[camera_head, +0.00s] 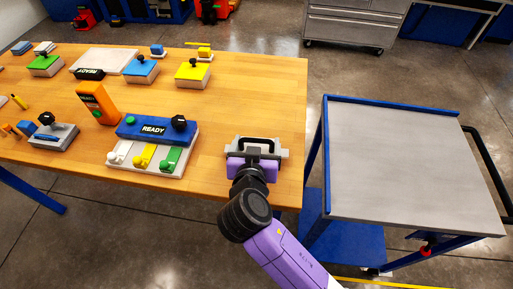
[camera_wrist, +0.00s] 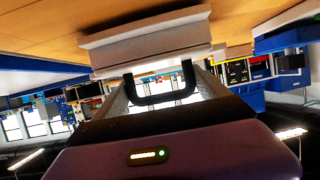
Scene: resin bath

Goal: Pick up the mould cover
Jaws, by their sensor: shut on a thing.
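The mould cover (camera_head: 284,154) is a light grey block with a black U-shaped handle. It is at the right end of the wooden table, near the front edge. My gripper (camera_head: 255,158) is at its near side, shut on it. In the wrist view the cover (camera_wrist: 150,42) fills the upper middle, and its black handle lies between the two fingers of my gripper (camera_wrist: 160,82). The fingers hide part of the handle. I cannot tell whether the cover touches the table or is slightly above it.
The wooden table (camera_head: 250,98) holds a blue READY box (camera_head: 143,130) on a white base with coloured levers, an orange device (camera_head: 97,103), and several knobbed blocks, including a yellow-topped one (camera_head: 193,73). A bare grey-topped cart (camera_head: 405,160) stands right, across a gap.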

